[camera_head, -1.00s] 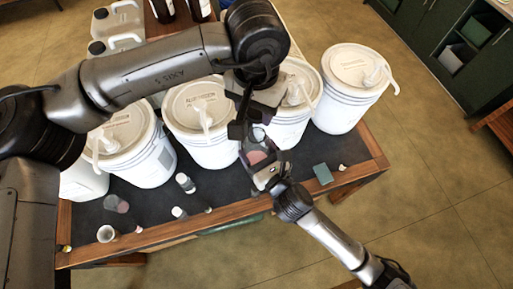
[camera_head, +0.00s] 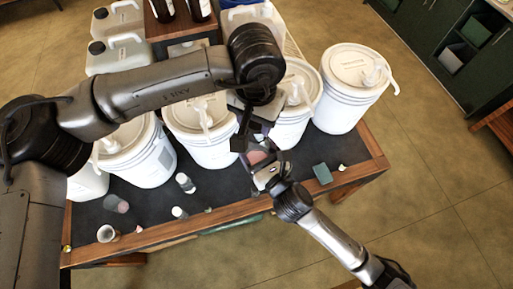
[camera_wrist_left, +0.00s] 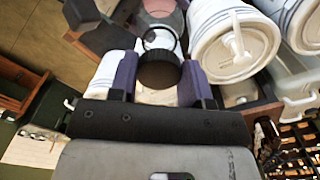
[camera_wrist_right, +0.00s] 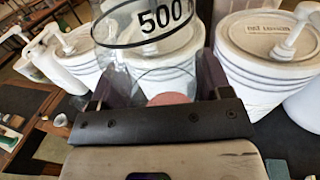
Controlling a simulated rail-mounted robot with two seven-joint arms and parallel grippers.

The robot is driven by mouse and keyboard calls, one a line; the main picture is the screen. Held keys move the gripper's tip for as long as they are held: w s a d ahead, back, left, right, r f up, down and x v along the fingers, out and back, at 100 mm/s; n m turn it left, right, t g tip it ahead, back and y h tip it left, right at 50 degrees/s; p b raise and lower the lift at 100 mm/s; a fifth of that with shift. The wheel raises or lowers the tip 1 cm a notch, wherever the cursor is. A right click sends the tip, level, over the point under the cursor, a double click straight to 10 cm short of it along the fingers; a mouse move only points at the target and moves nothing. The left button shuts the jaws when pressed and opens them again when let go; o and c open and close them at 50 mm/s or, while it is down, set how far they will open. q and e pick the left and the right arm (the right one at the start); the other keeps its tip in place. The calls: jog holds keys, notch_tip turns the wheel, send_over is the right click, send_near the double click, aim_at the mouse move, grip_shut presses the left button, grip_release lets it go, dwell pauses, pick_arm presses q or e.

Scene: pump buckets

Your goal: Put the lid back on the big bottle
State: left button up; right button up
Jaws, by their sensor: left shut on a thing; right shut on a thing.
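The big bottle is clear, with "500" printed on its side and pinkish contents; it shows in the head view (camera_head: 258,157) and fills the upper middle of the right wrist view (camera_wrist_right: 150,65). My right gripper (camera_head: 264,170) is shut on it, over the table. The black lid (camera_wrist_left: 159,72) is between the purple fingers of my left gripper (camera_wrist_left: 158,85), which is shut on it. In the left wrist view the bottle's round mouth is just beyond the lid. I cannot tell whether they touch. In the head view the left gripper (camera_head: 243,140) hides the lid.
Several white pump buckets (camera_head: 350,90) line the back of the dark table (camera_head: 235,190). A green block (camera_head: 322,174) lies at the right. Jugs (camera_head: 115,55) stand behind.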

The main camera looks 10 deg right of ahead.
pick_arm(q)
jog(key=shift+f, duration=0.15)
dwell(0.7)
jog(key=shift+f, duration=0.85)
jog(key=shift+f, duration=0.55)
pick_arm(e)
jog(key=c, duration=0.4)
pick_arm(q)
jog(key=m, duration=0.6)
jog(key=shift+w+a+m, duration=0.1)
jog(key=shift+m, duration=0.2)
pick_arm(e)
jog(key=shift+c, duration=0.2)
pick_arm(q)
jog(key=o, duration=0.9)
jog(key=shift+c, duration=0.2)
jog(key=shift+r, duration=0.1)
jog(key=shift+r, duration=2.15)
